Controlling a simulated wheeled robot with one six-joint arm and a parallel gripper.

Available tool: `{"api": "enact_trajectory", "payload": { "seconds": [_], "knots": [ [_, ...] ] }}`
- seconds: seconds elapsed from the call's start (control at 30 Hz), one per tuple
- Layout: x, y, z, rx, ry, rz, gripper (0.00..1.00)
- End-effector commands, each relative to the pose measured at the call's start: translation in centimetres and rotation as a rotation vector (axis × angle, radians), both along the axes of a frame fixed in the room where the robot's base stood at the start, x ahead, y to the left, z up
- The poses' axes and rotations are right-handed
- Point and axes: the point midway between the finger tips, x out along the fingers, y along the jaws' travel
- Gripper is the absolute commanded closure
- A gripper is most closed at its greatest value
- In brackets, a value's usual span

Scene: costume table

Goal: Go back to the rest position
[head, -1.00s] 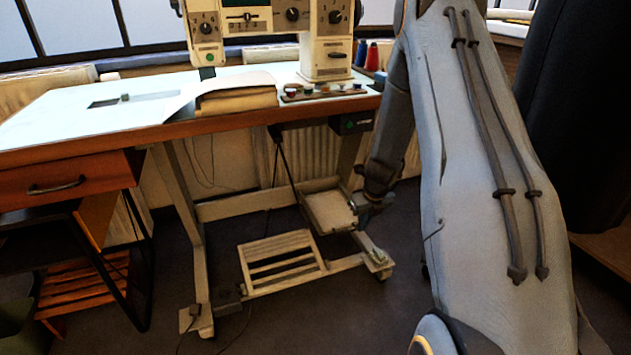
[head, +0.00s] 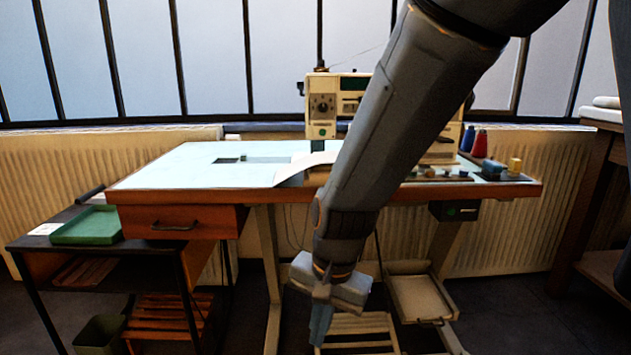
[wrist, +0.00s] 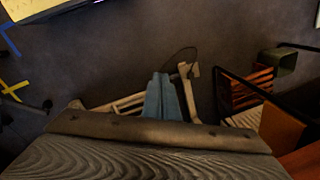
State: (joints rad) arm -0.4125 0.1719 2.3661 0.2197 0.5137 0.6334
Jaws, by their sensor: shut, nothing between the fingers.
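My gripper (head: 321,325) hangs pointing down in front of the sewing table, below the height of its top, in the head view. Its blue fingers are together and hold nothing. In the wrist view the closed fingers (wrist: 163,98) show over the dark floor and the table's pale foot frame. My grey arm crosses the head view from the upper right and hides part of the sewing machine (head: 322,107) and the table's front edge.
The sewing table (head: 200,176) has a wooden drawer (head: 180,222) at left. A green tray (head: 87,227) lies on a dark side stand at far left. Thread spools (head: 479,144) stand at the table's right. A wooden bench (head: 590,180) is at far right. A slatted pedal (head: 360,328) is low behind my gripper.

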Motion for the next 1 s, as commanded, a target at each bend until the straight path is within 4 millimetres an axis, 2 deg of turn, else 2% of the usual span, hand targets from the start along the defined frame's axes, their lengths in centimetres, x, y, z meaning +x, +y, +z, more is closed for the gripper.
{"api": "enact_trajectory", "payload": {
  "seconds": [0.03, 0.2, 0.6, 1.0],
  "knots": [
    [-2.0, 0.9, 0.7, -0.009, -0.011, 0.126, 1.0],
    [-6.6, 2.1, 2.0, -0.036, -0.031, 0.454, 1.0],
    [-14.2, 2.3, 3.5, -0.078, -0.065, 1.006, 1.0],
    [-13.2, 0.0, 7.2, -0.089, -0.055, 0.92, 1.0]
  ]
}}
